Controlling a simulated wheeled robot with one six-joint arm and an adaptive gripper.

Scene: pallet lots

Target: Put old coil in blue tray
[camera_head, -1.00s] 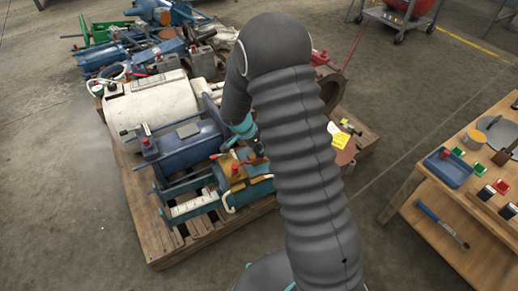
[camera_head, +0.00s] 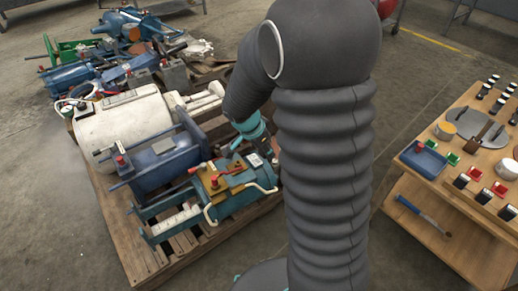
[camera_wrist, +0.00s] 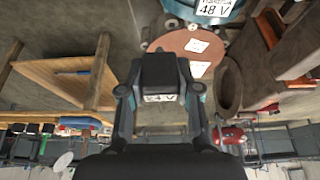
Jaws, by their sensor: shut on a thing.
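My gripper (camera_wrist: 160,100) is shut on a black block-shaped coil (camera_wrist: 158,72) with a white "24 V" label, its fingers on both sides of it. In the head view my arm largely hides the gripper and the coil over the right side of the pallet load. The tray also seems to show upside down at the left of the wrist view (camera_wrist: 78,122).
A wooden pallet (camera_head: 165,262) carries a white cylinder (camera_head: 125,130) and blue-green machines (camera_head: 215,190). Bare floor lies between pallet and bench.

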